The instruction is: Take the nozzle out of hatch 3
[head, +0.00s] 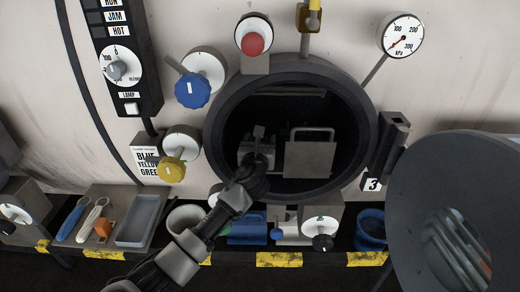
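Hatch 3 (220,105) is a round dark opening in the machine wall, marked by a "3" label (372,184) at its lower right. Its round door (420,200) stands swung open at the right. My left arm reaches in from the lower left. My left gripper (258,135) is inside the opening, small and dark; its finger gap is not clear. Inside are a grey plate with a loop handle (308,160), right of the gripper, and a pale block (245,150) partly behind it. I cannot tell which is the nozzle. My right gripper is out of view.
A pressure gauge (403,36), a blue knob (192,91), a yellow knob (172,170) and a red button (253,43) surround the hatch. Below, a shelf holds a grey tray (138,222), tools, an orange piece (104,227) and a blue container (371,228).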

